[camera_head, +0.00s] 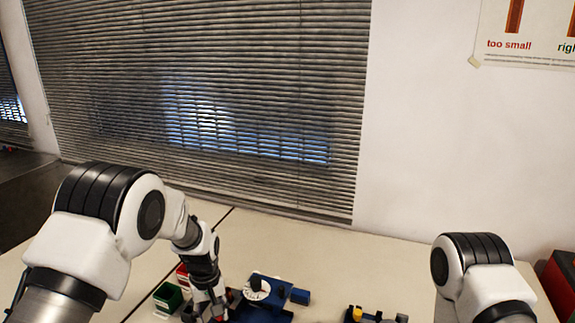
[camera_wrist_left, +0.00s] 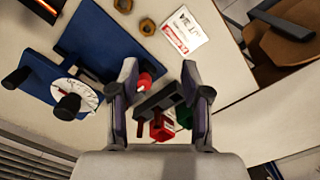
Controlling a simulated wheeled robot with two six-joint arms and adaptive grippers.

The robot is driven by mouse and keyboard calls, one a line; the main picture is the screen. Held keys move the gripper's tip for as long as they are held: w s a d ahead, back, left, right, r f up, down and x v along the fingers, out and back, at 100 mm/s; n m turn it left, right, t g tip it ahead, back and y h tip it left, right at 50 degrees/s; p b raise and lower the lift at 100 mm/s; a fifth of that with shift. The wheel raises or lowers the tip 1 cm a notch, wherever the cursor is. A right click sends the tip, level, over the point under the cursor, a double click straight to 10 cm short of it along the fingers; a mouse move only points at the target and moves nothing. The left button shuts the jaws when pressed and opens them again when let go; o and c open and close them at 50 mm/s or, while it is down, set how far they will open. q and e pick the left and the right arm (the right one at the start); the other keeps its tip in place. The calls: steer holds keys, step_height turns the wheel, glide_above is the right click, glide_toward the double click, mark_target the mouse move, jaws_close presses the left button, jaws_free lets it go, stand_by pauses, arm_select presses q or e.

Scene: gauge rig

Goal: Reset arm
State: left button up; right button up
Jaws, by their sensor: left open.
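My left gripper (camera_head: 212,308) is low over the table in the head view, beside the blue gauge rig. In the left wrist view its two fingers (camera_wrist_left: 159,68) are spread apart. A red knob (camera_wrist_left: 145,80) and a dark grey block (camera_wrist_left: 160,98) show between the fingers; whether anything touches them I cannot tell. The blue rig (camera_wrist_left: 105,40) carries a white dial (camera_wrist_left: 72,96) with a black knob; the dial also shows in the head view (camera_head: 256,291). My right arm (camera_head: 475,270) stands at the right, and its gripper is out of view.
A green bin (camera_head: 168,297) and a red bin (camera_head: 183,277) stand left of the rig. A white card (camera_wrist_left: 185,32) and brass rings (camera_wrist_left: 147,27) lie by the rig. Small dark parts (camera_head: 375,317) are at the bottom edge. The table behind the rig is clear up to the blinds (camera_head: 200,90).

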arm_select(q)
steer(key=s+a+f+g+b, duration=0.1)
steer(key=s+a+f+g, duration=0.1)
steer(key=s+f, duration=0.45)
steer(key=s+a+f+m+b, duration=0.1)
steer(key=s+f, duration=0.3)
steer(key=s, duration=0.5)
steer(key=s+a+f+m+t+b, duration=0.1)
steer(key=s+a+f+m, duration=0.1)
steer(key=s+f, duration=0.3)
steer(key=s+a+f+m+t+b, duration=0.1)
steer(key=s+f, duration=0.3)
steer(key=s, duration=0.8)
steer(key=shift+s+a+f+m, duration=0.3)
steer(key=shift+s+a+f, duration=0.1)
steer(key=shift+a, duration=0.15)
arm_select(e)
steer(key=f, duration=0.4)
steer(key=shift+w+f, duration=0.25)
steer(key=shift+w, duration=0.15)
arm_select(q)
steer(key=shift+s, duration=0.1)
arm_select(e)
steer(key=shift+s, duration=0.1)
